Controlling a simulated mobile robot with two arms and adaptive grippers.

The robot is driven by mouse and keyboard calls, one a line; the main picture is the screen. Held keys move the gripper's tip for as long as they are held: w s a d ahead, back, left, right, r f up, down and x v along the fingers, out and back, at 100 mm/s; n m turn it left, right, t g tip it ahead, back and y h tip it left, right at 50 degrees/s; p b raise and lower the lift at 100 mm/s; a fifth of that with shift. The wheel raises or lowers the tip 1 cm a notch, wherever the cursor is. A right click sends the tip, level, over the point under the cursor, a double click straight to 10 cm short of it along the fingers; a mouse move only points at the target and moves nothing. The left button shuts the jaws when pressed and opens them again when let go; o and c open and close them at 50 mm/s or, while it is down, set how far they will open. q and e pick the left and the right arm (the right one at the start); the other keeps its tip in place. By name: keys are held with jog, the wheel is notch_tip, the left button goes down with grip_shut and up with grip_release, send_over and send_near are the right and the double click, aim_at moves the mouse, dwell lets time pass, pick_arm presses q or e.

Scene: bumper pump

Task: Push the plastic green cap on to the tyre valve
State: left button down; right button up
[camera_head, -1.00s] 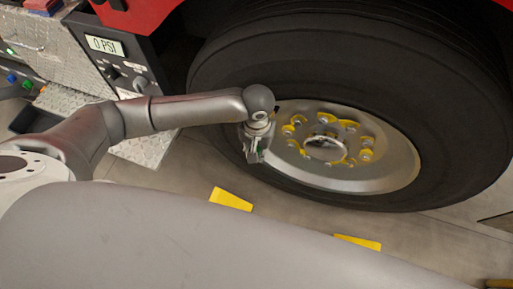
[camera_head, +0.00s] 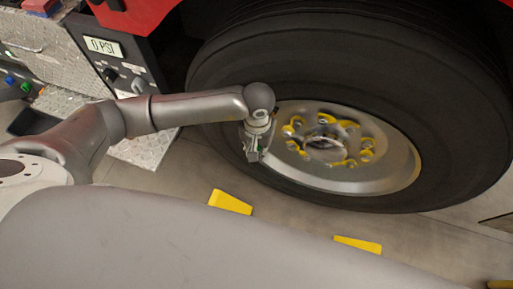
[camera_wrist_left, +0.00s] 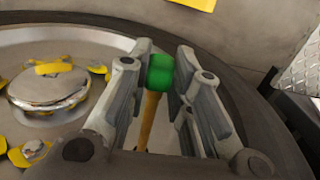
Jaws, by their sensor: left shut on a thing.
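The green cap (camera_wrist_left: 160,72) sits between the fingertips of my left gripper (camera_wrist_left: 158,66) in the left wrist view. The gripper is shut on it. A thin brass-coloured stem (camera_wrist_left: 149,118) runs down from the cap between the fingers; I take it for the tyre valve. I cannot tell how far the cap sits on the stem. In the head view my left gripper (camera_head: 254,148) is at the left edge of the wheel rim (camera_head: 372,180), pointing down. The cap is too small to make out clearly there. My right gripper is not in view.
The black tyre (camera_head: 440,100) surrounds the rim. The hub (camera_head: 323,144) with yellow-marked nuts is right of the gripper. A gauge (camera_head: 103,46) reads 0 PSI. Yellow blocks (camera_head: 230,201) lie on the floor. A red body panel (camera_head: 140,12) is above.

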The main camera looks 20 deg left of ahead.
pick_arm(q)
jog(key=c, duration=1.2)
grip_release()
jog(key=shift+c, duration=0.2)
jog(key=shift+r, duration=0.1)
notch_tip(320, 180, up, 8)
jog(key=shift+f, duration=0.15)
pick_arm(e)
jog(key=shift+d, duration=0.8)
